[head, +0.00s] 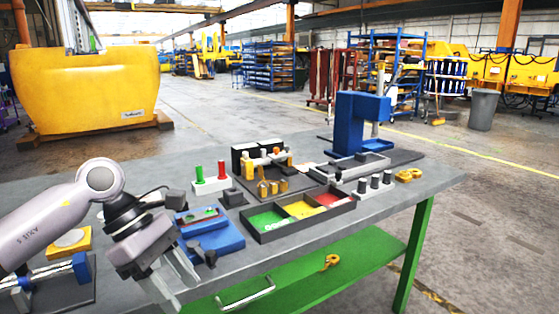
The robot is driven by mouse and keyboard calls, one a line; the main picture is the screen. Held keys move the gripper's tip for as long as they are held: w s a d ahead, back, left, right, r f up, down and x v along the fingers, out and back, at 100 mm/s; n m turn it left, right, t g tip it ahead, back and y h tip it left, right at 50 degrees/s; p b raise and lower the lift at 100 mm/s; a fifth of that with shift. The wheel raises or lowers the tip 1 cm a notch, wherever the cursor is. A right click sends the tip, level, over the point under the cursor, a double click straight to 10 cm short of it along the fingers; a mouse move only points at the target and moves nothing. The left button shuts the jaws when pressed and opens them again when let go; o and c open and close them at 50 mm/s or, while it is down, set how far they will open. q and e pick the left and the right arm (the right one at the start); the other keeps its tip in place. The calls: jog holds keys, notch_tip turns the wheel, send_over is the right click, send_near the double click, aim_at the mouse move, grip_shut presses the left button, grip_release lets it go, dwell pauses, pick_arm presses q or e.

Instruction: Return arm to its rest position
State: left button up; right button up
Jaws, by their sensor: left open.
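My left arm (55,217) comes in from the left edge, over the left part of the grey workbench (350,217). Its gripper (178,283) points down and toward the front edge of the bench. The gripper is open, and I see nothing between its fingers. It is in front of and left of a blue fixture (215,240) with a red and a green part on it. Whether the fingers touch the bench is unclear. My right gripper does not show.
A tray with green, yellow and red compartments (248,236) sits mid-bench. Behind it are red and green pegs (210,180) and a rack (243,160). A blue press (357,125) stands at the back right. A yellow block (70,243) and blue clamp lie beneath my arm.

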pick_arm(q)
jog(key=s+d+n+t+h, duration=0.2)
jog(key=s+d+n+h, duration=0.2)
jog(key=d+n+h, duration=0.95)
jog(key=w+a+f+n+t+y+p, duration=0.1)
jog(key=a+f+n+t+y, duration=0.55)
jog(key=n, duration=0.85)
jog(key=w+a+f+n+t+y, duration=0.1)
jog(key=a+f+n+t+y, duration=0.35)
jog(key=f+n+t, duration=0.75)
jog(key=s+a+f+n+g+y, duration=0.3)
jog(key=s+f+n+g, duration=0.1)
jog(key=s+f+n, duration=0.2)
jog(key=s+a+f+n+g+y, duration=0.3)
jog(key=s+f+n+g, duration=0.1)
jog(key=s+f+n, duration=0.2)
jog(key=shift+s+a+n+p, duration=0.35)
jog(key=shift+s+n, duration=0.5)
jog(key=shift+s, duration=0.35)
jog(key=shift+a+y, duration=0.1)
jog(key=shift+y, duration=0.15)
